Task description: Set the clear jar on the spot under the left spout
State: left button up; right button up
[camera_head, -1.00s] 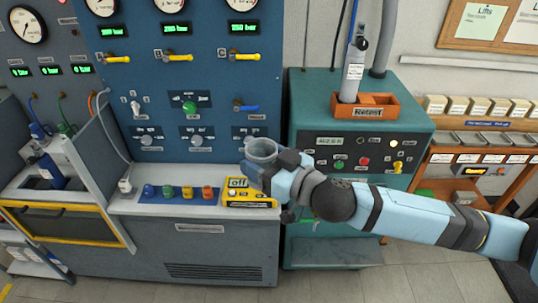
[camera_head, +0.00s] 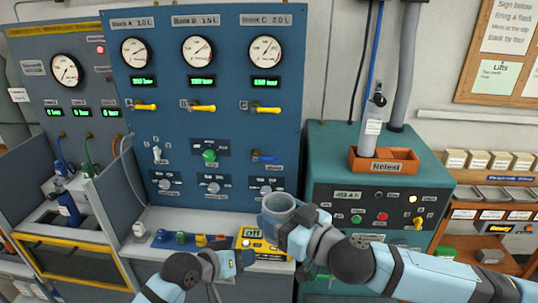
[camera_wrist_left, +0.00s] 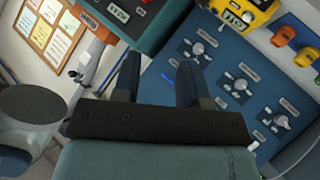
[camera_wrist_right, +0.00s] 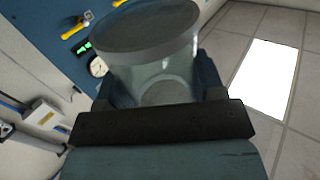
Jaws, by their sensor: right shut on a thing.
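The clear jar (camera_head: 277,205) is a grey-tinted, see-through cylinder. It is upright in the head view, in front of the blue panel's lower right. My right gripper (camera_head: 296,222) is shut on its side; in the right wrist view the jar (camera_wrist_right: 150,55) sits between the fingers (camera_wrist_right: 160,88). My left gripper (camera_head: 242,260) is low in front of the bench, left of and below the jar. Its fingers (camera_wrist_left: 160,80) are apart with nothing between them. I cannot make out the left spout or the spot under it.
A yellow meter (camera_head: 258,244) lies on the bench ledge just below the jar, beside several coloured knobs (camera_head: 188,239). The blue panel (camera_head: 230,120) rises behind. A teal cabinet (camera_head: 335,150) carries an orange tray (camera_head: 385,165) with a grey cylinder (camera_head: 371,132). A grey bay (camera_head: 95,215) stands left.

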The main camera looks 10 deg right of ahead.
pick_arm(q)
jog(key=w+d+r+m+g, duration=0.1)
jog(key=w+d+r+g, duration=0.2)
jog(key=r, duration=0.5)
notch_tip(320, 180, up, 20)
jog(key=m+g+y, duration=0.2)
jog(key=g+y, duration=0.2)
jog(key=y, duration=0.5)
send_over(269, 207)
jog(key=shift+y, duration=0.4)
jog(key=f, duration=0.7)
jog(key=s+f, duration=0.1)
jog(key=f, duration=0.3)
jog(key=shift+f, duration=0.1)
